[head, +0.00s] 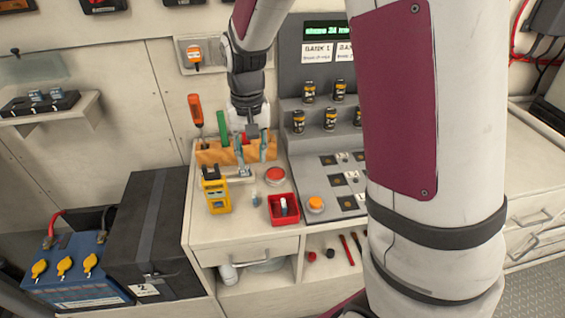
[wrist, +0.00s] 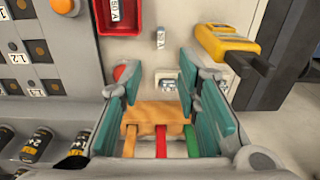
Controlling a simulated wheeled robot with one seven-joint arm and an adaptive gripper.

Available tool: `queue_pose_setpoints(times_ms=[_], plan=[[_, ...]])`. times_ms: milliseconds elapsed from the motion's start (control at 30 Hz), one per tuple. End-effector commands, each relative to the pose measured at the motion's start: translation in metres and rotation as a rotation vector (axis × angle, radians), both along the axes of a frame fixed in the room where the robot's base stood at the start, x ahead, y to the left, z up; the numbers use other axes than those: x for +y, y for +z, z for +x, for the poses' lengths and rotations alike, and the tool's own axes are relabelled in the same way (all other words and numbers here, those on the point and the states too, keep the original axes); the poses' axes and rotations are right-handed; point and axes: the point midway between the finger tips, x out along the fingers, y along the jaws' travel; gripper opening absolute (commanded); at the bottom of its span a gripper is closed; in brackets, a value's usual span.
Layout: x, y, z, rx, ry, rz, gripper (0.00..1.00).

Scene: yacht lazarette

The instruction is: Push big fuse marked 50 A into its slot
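A white fuse marked 50 A (wrist: 117,12) lies in a red bin (wrist: 98,18) at the top of the wrist view. In the head view the bin (head: 275,217) and a pale fuse in it (head: 283,207) show on the counter. A smaller pale fuse (head: 254,201) stands left of the bin; it also shows in the wrist view (wrist: 160,40). A white fitting (wrist: 170,82) lies beyond my fingers; I cannot tell whether it holds the slot. My gripper (wrist: 158,85) is open, teal pads apart, with nothing between them. In the head view my gripper (head: 254,148) is over the wooden tool block.
The wooden block (head: 210,154) holds an orange screwdriver (head: 196,112) and a green-handled tool (head: 223,128). A yellow meter (head: 216,193) stands at left.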

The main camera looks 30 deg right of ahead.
Motion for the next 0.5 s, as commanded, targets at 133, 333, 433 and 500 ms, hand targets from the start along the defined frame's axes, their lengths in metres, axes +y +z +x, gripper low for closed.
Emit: queue_pose_setpoints(times_ms=[133, 333, 433, 500], plan=[[0.0, 0.054, -0.032, -0.076, 0.047, 0.002, 0.3], [0.0, 0.107, -0.087, -0.172, 0.118, -0.007, 0.3], [-0.001, 0.127, -0.117, -0.22, 0.154, -0.017, 0.3], [-0.001, 0.137, -0.138, -0.253, 0.179, -0.026, 0.3]])
